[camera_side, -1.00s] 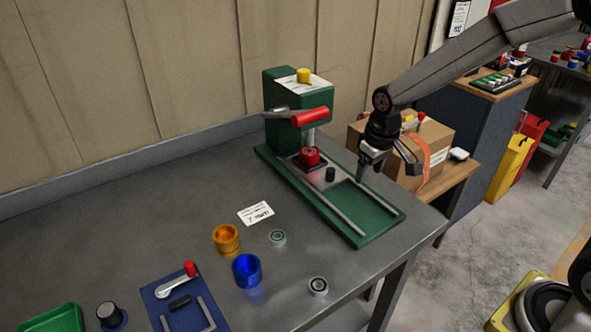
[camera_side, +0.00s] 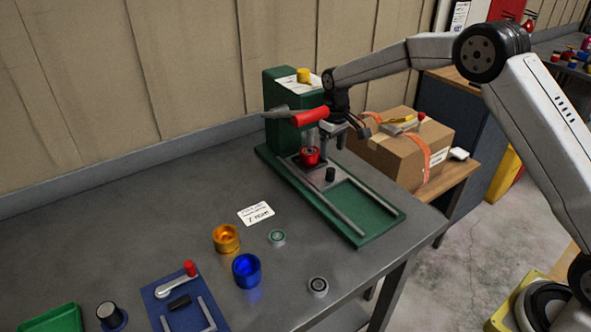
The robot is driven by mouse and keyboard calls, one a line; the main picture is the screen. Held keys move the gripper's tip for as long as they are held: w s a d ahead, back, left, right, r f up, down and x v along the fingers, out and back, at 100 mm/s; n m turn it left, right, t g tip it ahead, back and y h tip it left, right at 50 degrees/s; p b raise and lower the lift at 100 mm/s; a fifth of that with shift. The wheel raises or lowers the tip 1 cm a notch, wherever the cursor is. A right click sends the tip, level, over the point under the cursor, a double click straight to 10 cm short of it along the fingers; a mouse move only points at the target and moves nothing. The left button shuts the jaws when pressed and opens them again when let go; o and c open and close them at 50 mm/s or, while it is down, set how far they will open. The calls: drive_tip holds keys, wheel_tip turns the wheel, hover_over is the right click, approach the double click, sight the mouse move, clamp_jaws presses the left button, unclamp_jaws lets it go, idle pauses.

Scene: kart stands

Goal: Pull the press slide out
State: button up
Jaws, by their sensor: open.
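The green press (camera_side: 281,122) stands at the back of the bench, with a red-handled lever (camera_side: 311,116) on its front. Its press slide (camera_side: 318,182) is a grey plate between two rails, at the press end under the head. The slide carries a red cup-like part (camera_side: 310,155) and a short black knob (camera_side: 330,174) at its front. My gripper (camera_side: 349,138) is open and empty, beside the lever handle and above the right side of the slide. It appears apart from the knob; its fingers partly overlap the press column in view.
The green base's front end (camera_side: 370,208) is bare between the rails. An orange cup (camera_side: 227,238), a blue cup (camera_side: 246,270), two rings and a blue fixture (camera_side: 180,300) lie front left. A cardboard box (camera_side: 400,150) stands behind, to the right.

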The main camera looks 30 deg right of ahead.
sight(331, 169)
drive_tip(key=shift+f, duration=3.9)
clamp_jaws()
